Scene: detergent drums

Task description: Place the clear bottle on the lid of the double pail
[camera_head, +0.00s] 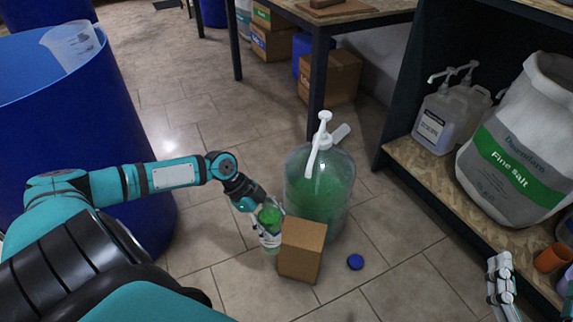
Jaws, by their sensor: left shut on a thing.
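My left gripper (268,238) is at the centre, reaching down and shut on a small see-through bottle with green in it (270,215). This looks like the clear bottle; the fingers hide part of it. It is just left of a large clear container of green liquid (318,200) with a white pump, and beside a cardboard box (302,250). I cannot tell whether it touches the box. My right gripper (502,278) shows at the lower right edge, apart from these things; its opening is unclear. I cannot make out a double pail with a lid.
A blue cap (355,262) lies on the tiled floor. A blue drum (70,130) with a clear jug (72,46) stands left. A right-hand shelf (420,175) holds a salt sack (520,145) and pump jugs (435,122). A table (345,17) stands behind. Floor between is open.

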